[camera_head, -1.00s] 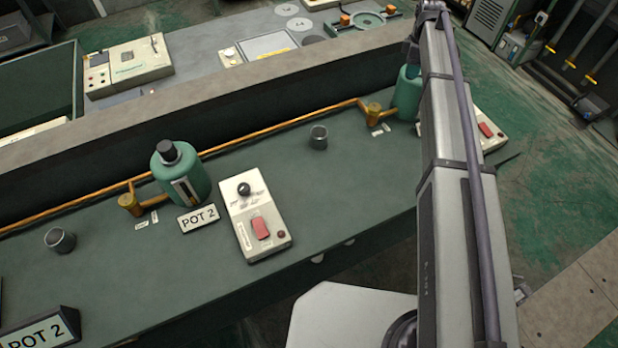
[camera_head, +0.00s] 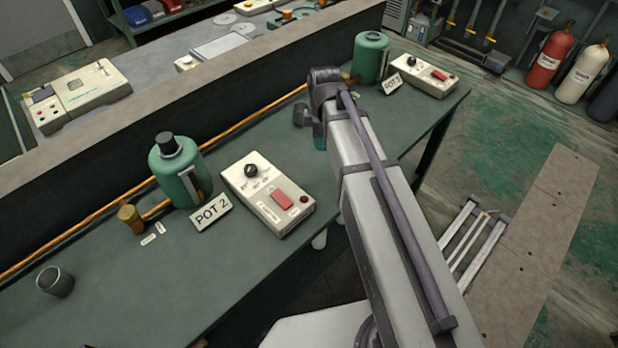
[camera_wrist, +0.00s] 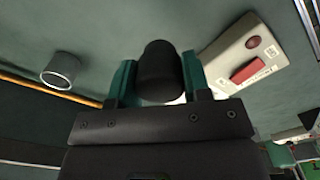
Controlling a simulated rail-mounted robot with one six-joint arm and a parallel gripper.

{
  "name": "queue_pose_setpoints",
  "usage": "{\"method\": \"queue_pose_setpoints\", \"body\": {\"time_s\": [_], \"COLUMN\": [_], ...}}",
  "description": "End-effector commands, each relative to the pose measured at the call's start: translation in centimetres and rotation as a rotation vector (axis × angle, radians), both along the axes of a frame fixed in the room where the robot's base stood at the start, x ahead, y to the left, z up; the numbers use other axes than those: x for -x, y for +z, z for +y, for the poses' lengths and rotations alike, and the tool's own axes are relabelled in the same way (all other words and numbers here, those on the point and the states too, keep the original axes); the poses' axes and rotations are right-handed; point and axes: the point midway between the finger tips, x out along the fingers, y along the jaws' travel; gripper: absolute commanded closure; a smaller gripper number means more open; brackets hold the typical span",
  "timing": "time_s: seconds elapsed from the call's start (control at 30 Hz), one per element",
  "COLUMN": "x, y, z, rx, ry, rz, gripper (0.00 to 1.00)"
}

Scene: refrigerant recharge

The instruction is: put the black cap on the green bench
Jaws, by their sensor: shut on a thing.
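My gripper (camera_wrist: 157,84) is shut on the black cap (camera_wrist: 158,66), which sits between its two green fingers in the wrist view. In the head view only a bit of the gripper (camera_head: 318,138) shows beside my arm, and the held cap cannot be made out there. The gripper is over the green bench (camera_head: 190,285); its height above the top is hard to tell. The bench top is dark green and runs from lower left to upper right.
A green pot (camera_head: 178,172) with its own black cap stands behind the "POT 2" sign (camera_head: 211,212). A control box (camera_head: 268,195) is right of it, and a grey cup (camera_head: 55,281) at left. Another pot (camera_head: 370,58) without a cap and a second box (camera_head: 424,75) stand far right.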

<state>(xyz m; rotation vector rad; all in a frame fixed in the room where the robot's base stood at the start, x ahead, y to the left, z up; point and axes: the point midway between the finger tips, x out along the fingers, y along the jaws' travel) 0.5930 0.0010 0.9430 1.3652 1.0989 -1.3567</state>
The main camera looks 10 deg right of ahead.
Motion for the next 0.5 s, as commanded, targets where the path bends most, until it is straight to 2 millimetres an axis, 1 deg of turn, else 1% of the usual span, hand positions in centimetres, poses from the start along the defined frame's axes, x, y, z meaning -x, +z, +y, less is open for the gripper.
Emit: {"method": "queue_pose_setpoints", "body": {"time_s": [0.07, 0.13, 0.3, 0.37, 0.47, 0.5], "x": [-0.1, -0.1, -0.1, -0.1, -0.1, -0.1], "y": [-0.6, -2.0, -6.3, -6.9, -6.6, -6.8], "z": [0.0, 0.0, 0.0, 0.0, 0.0, 0.0], "rx": [0.0, 0.0, 0.0, 0.0, 0.0, 0.0], "ry": [-0.003, -0.002, -0.002, -0.002, -0.002, -0.002], "rz": [0.0, 0.0, 0.0, 0.0, 0.0, 0.0], "gripper": [0.79, 0.79, 0.79, 0.79, 0.79, 0.79]}}
